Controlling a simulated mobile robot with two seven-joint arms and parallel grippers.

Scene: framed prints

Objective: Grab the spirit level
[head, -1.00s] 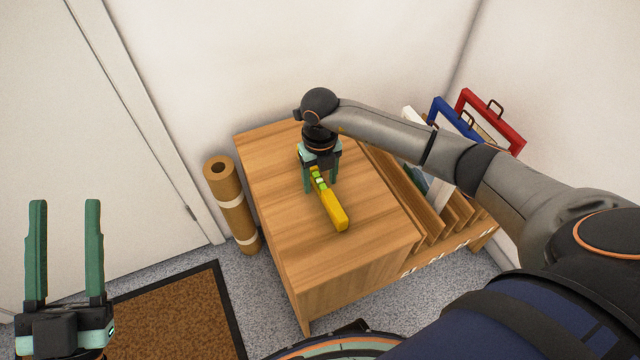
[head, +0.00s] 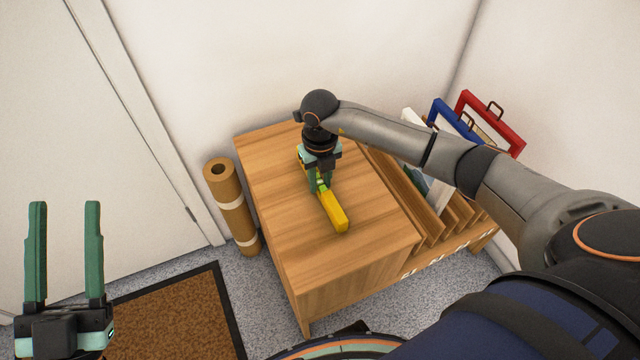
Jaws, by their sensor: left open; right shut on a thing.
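The yellow spirit level (head: 334,213) lies on the wooden cabinet top (head: 275,200), with its near end pointing toward me. My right gripper (head: 320,189) comes down from above and is shut on the level around its middle, where green shows. The gripper hides part of the level's middle, and its far end shows only a little behind the fingers. The level appears to rest on the wood. My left gripper (head: 66,255) is open and empty, up at the lower left, away from the cabinet.
A brown roll (head: 232,205) with pale bands stands left of the cabinet. A slotted rack on the right holds a red frame (head: 489,122), a blue frame (head: 456,120) and a white one. A brown doormat (head: 180,318) lies on the floor. White walls stand close behind.

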